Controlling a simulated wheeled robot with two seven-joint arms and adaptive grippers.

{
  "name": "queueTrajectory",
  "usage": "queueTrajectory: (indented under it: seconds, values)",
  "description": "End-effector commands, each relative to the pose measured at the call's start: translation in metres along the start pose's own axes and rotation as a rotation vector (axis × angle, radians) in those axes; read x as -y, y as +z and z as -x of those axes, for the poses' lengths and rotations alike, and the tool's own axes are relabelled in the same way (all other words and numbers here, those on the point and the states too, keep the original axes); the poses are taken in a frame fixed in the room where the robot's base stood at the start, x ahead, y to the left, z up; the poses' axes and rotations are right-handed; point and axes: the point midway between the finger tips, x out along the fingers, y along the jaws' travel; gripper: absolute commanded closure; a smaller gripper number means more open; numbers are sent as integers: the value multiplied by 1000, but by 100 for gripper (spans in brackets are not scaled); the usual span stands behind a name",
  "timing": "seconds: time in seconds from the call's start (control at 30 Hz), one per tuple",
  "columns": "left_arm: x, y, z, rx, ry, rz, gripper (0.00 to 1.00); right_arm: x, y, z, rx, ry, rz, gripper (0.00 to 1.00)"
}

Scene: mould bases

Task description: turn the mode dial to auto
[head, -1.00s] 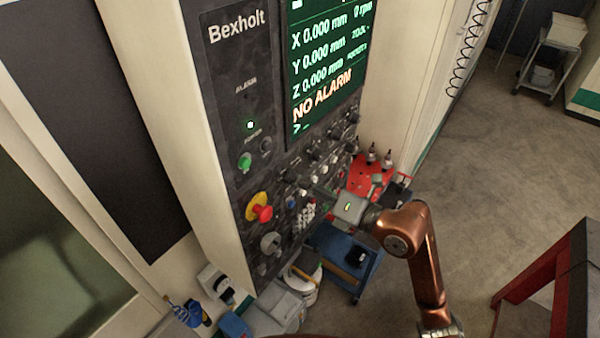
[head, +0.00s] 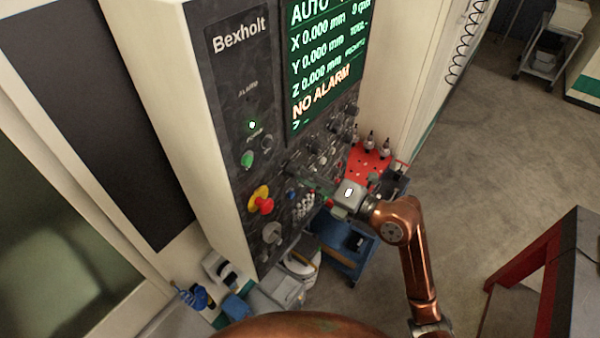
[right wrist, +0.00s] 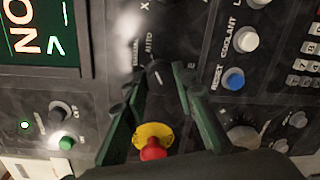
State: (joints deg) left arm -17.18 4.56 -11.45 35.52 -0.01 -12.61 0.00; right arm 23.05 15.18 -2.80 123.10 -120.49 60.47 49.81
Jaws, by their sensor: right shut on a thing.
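The mode dial (right wrist: 158,74) is a dark round knob with a pale mark on the Bexholt control panel (head: 219,105). In the right wrist view, the word AUTO is printed beside it. My right gripper (right wrist: 156,78) has its two green fingers on either side of the dial, shut on it. In the head view the right gripper (head: 304,174) reaches the panel below the screen, and its fingers hide the dial. The screen (head: 325,60) reads AUTO at the top and NO ALARM lower down. My left gripper is not in view.
A red emergency button on a yellow ring (head: 262,202) sits close to the left of the gripper. A blue button (right wrist: 233,79) and a white coolant button (right wrist: 246,39) are near the fingers. A red tool rack (head: 368,162) and a blue cart (head: 345,245) stand beyond.

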Motion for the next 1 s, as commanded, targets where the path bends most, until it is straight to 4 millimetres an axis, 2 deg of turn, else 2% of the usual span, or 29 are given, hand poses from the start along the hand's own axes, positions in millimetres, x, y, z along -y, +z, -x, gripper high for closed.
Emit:
queueTrajectory:
  seconds: [0.13,0.17,0.4,0.67,0.77,0.87,1.0]
  values:
    - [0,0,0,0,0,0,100,1,0,0,0,-2,0,99]
    - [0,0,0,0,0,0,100,1,0,0,0,-3,0,73]
    - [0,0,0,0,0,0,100,1,0,0,0,-2,1,58]
    - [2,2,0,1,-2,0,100,0,0,1,0,-1,1,58]
    - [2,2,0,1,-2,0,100,1,0,8,1,-1,1,58]
    - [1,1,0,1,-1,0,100,1,1,22,2,-3,2,58]
    - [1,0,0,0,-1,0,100,2,1,51,2,-5,2,58]
